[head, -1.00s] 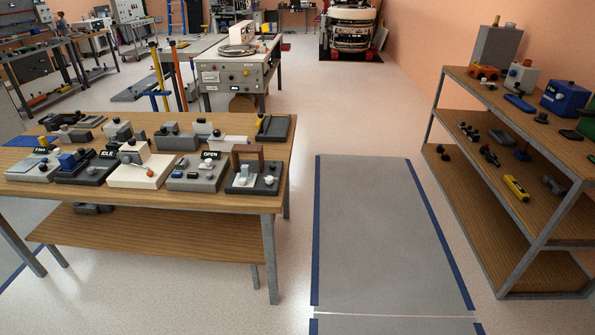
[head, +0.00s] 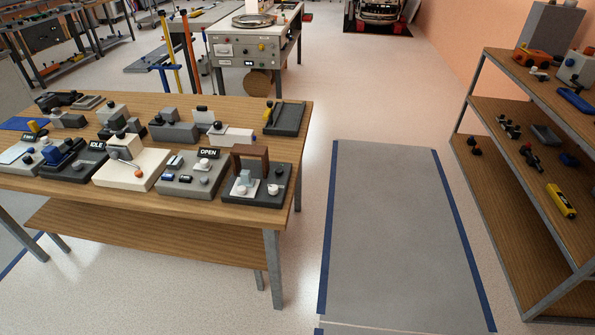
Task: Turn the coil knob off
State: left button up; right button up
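No knob can be read as the coil knob at this distance. A grey bench unit (head: 232,62) in the back centre has a front panel with small white labels and a few knobs, one of them yellowish (head: 262,47). A round coil-like plate (head: 254,20) lies on its top. Neither of my grippers is in view.
A wooden shelf rack (head: 515,130) with tools stands at the right. A grey floor mat (head: 395,225) with blue edges lies between table and rack, clear of objects. Yellow and orange posts (head: 182,45) stand behind the table. A white-topped machine (head: 378,15) is at the far back.

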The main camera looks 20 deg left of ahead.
aim_at(273, 188)
jog(key=u, duration=0.55)
jog(key=i, duration=0.85)
jog(key=u, duration=0.95)
